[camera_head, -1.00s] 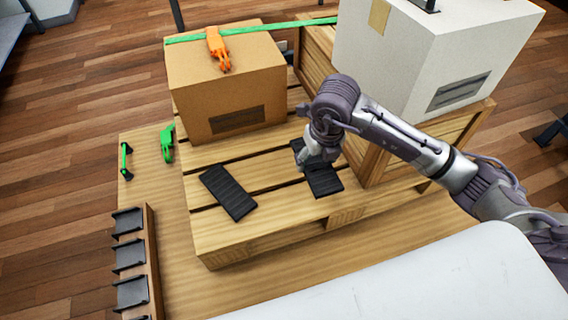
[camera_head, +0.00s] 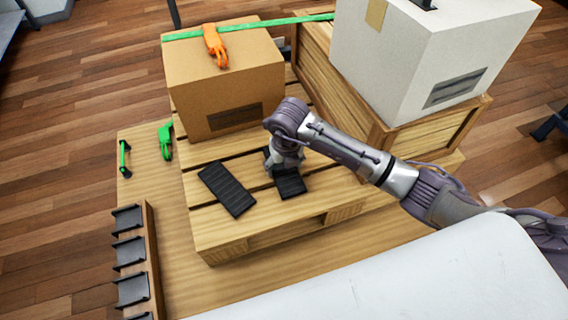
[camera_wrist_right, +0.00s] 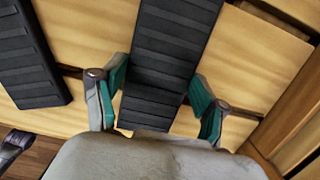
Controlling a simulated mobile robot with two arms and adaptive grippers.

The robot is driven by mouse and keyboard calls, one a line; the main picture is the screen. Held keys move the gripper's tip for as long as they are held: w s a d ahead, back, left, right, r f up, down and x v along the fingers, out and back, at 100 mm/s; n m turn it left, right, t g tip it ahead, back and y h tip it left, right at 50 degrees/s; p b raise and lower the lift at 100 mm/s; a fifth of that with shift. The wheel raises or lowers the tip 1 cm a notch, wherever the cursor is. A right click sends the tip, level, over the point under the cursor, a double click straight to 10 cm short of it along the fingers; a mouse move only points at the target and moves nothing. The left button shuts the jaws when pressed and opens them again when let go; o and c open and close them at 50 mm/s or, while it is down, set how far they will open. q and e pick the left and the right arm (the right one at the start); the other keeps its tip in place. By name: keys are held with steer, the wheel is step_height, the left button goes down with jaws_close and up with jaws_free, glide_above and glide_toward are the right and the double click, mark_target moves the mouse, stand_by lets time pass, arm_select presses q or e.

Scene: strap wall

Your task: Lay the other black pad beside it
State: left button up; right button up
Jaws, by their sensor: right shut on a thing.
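One black ribbed pad (camera_head: 227,189) lies flat on the slatted wooden pallet (camera_head: 215,228); part of it shows at the left of the right wrist view (camera_wrist_right: 28,62). The other black pad (camera_head: 290,183) is just right of it, with a gap between them; it also fills the middle of the right wrist view (camera_wrist_right: 168,50). My right gripper (camera_head: 283,165) is shut on this second pad, with teal fingertips (camera_wrist_right: 158,92) on its two long sides. The arm hides its far end in the head view. I cannot tell whether it touches the slats. My left gripper is not in view.
A cardboard box (camera_head: 215,85) with an orange buckle (camera_head: 215,46) and green strap (camera_head: 180,35) stands behind the pads. A wooden crate (camera_head: 425,123) bearing a white box (camera_head: 390,60) stands right. A rack (camera_head: 154,260) and green ratchet (camera_head: 166,141) are left. The pallet's front is clear.

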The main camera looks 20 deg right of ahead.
mark_target(286, 174)
steer(key=shift+f, duration=0.15)
steer(key=o, duration=1.4)
steer(key=shift+c, duration=0.2)
step_height(286, 174, up, 12)
steer(key=s, duration=0.1)
steer(key=shift+s, duration=0.4)
